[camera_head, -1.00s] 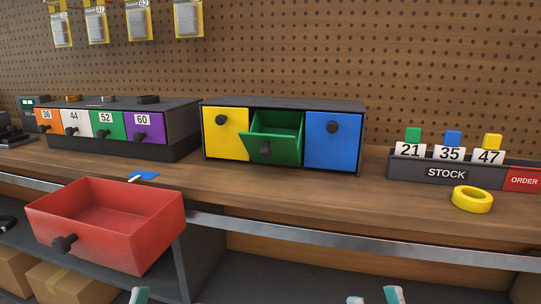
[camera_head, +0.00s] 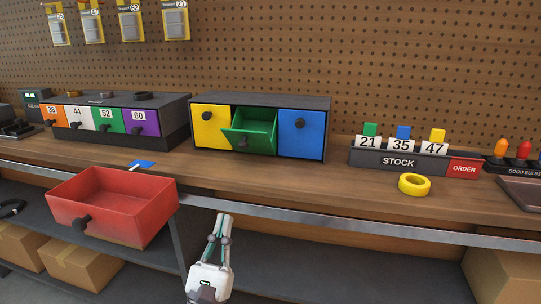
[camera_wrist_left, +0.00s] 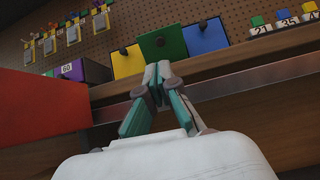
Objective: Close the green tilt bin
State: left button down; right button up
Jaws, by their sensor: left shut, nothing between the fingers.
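The green tilt bin (camera_head: 252,133) is the middle bin of a dark cabinet on the bench. It is tilted open, its front leaning outward with a dark knob on it. The yellow bin (camera_head: 212,127) and blue bin (camera_head: 301,134) on either side are shut. In the left wrist view the green bin's front (camera_wrist_left: 163,44) shows beyond my fingertips. My left gripper (camera_head: 223,218) is shut and empty, in front of the bench edge and below the green bin, apart from it. My right gripper is not in view.
An open red drawer (camera_head: 112,206) juts out left of my left gripper. Yellow tape (camera_head: 414,184) and a stock holder (camera_head: 398,161) stand at right on the bench. The metal bench edge (camera_head: 330,221) runs between my gripper and the cabinet. The bench before the cabinet is clear.

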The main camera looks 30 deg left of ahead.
aim_at(242, 148)
pick_arm(q)
jog(key=p+x, duration=0.1)
jog(key=x, duration=0.4)
jog(key=shift+w+a+r, duration=0.15)
jog(key=p+x, duration=0.2)
jog(key=x, duration=0.5)
jog(key=shift+w+r, duration=0.15)
jog(key=shift+w, duration=0.1)
jog(key=shift+w+a+r+p, duration=0.1)
jog(key=shift+w+r+p, duration=0.15)
jog(key=shift+w+p, duration=0.15)
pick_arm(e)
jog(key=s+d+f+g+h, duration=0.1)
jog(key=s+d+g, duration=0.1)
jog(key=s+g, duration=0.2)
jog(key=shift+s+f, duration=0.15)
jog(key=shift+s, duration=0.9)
pick_arm(q)
jog(key=shift+r, duration=0.1)
